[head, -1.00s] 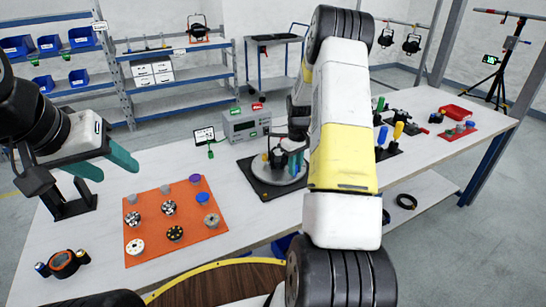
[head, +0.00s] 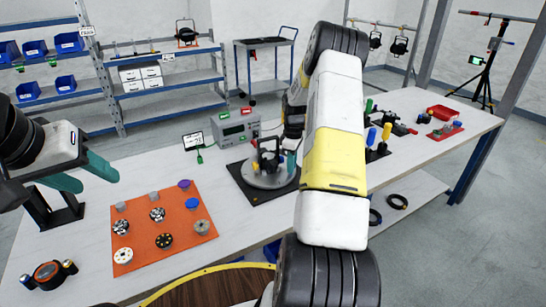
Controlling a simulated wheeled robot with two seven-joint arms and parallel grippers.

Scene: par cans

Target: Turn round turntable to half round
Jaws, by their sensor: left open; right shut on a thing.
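The round turntable (head: 257,181) is a grey disc on a black square base (head: 252,194) on the white table. A dark upright fixture (head: 264,158) stands on the disc. My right gripper (head: 291,163) is at the disc's right side, shut on a part of the turntable. My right arm hides much of this gripper and the disc's right edge, so the exact grip is unclear. My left gripper (head: 98,182) has teal fingers, open and empty, held above the table's left part, away from the turntable.
An orange mat (head: 180,222) with several round parts lies left of the turntable. A grey instrument box (head: 235,128) and small display (head: 194,140) stand behind. Coloured handled tools (head: 378,137) and a red tray (head: 441,113) are right. A black stand (head: 55,214) is under my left gripper.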

